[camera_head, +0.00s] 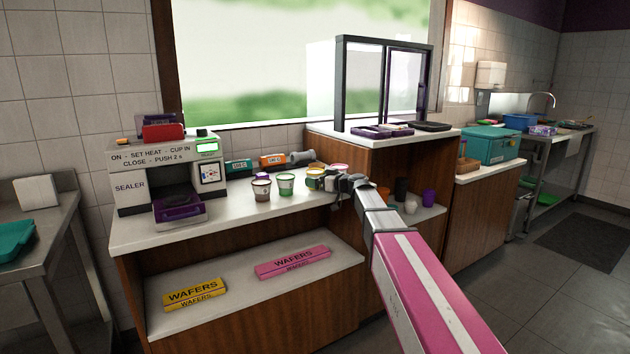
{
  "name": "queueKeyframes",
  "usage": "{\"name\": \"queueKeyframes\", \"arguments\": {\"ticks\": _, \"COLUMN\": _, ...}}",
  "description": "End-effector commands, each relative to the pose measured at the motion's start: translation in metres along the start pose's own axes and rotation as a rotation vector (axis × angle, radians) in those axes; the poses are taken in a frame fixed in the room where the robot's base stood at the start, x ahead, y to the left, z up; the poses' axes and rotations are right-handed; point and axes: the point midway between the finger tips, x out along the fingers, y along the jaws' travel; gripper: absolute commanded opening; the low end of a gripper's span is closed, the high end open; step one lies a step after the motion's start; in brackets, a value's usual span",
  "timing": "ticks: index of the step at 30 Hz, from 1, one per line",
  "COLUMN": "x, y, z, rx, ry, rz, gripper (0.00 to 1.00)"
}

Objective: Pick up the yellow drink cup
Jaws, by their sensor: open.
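The yellow drink cup (314,178) stands on the white counter (225,220), at the right end of a short row of small cups. My gripper (328,184) reaches in from the right and is right beside this cup, overlapping its right side in the picture. The gripper is open. The fingers are small and dark here, so I cannot tell whether they are around the cup or touching it. Part of the cup's right side is hidden.
A green-and-white cup (285,185) and a brownish cup (261,188) stand left of the yellow one. A pink-rimmed cup (338,168) is behind my gripper. The sealer machine (133,188) fills the counter's left end. Wafer boxes (292,262) lie on the lower shelf.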

Motion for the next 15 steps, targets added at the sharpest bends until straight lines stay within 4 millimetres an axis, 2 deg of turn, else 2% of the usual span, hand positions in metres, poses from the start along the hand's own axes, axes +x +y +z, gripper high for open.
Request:
{"name": "queueKeyframes", "arguments": {"ticks": 1, "x": -0.0002, "y": -0.0001, "z": 0.0, "rx": 0.0, "ry": 0.0, "rz": 0.0, "gripper": 0.9}}
{"name": "queueKeyframes", "arguments": {"ticks": 5, "x": -0.0003, "y": -0.0001, "z": 0.0, "rx": 0.0, "ry": 0.0, "rz": 0.0, "gripper": 0.48}}
{"name": "queueKeyframes", "arguments": {"ticks": 6, "x": -0.0003, "y": -0.0001, "z": 0.0, "rx": 0.0, "ry": 0.0, "rz": 0.0, "gripper": 0.46}}
{"name": "queueKeyframes", "arguments": {"ticks": 15, "x": -0.0003, "y": -0.0001, "z": -0.0011, "rx": 0.0, "ry": 0.0, "rz": -0.001, "gripper": 0.46}}
